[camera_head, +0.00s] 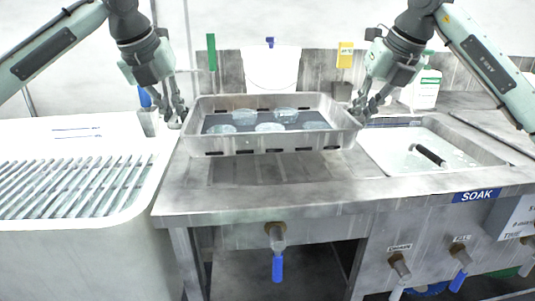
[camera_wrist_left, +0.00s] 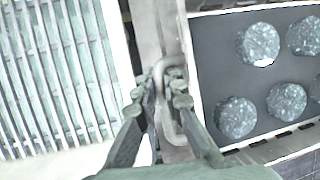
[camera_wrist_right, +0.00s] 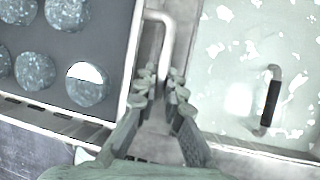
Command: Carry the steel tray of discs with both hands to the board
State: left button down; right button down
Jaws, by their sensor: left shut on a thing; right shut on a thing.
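The steel tray (camera_head: 272,144) is level over the middle of the steel counter, and it appears to hang a little above it. Several speckled round discs (camera_head: 285,115) lie on its dark liner; they also show in the left wrist view (camera_wrist_left: 237,117) and right wrist view (camera_wrist_right: 36,70). My left gripper (camera_head: 174,118) is shut on the tray's left handle (camera_wrist_left: 168,112). My right gripper (camera_head: 362,108) is shut on the right handle (camera_wrist_right: 158,18). A white ribbed draining board (camera_head: 75,187) lies left of the tray, apart from it.
A soak basin (camera_head: 378,158) of pale liquid with a black-handled bar (camera_head: 428,154) is at the right. A white bottle (camera_head: 427,88) stands behind it. Taps (camera_head: 277,240) stick out of the counter front. The ribbed board is bare.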

aim_at(182, 152)
pick_arm(q)
jog(key=shift+a+f, duration=0.1)
jog(key=shift+a, duration=0.05)
pick_arm(e)
jog(key=shift+d+f, duration=0.1)
jog(key=shift+d, duration=0.1)
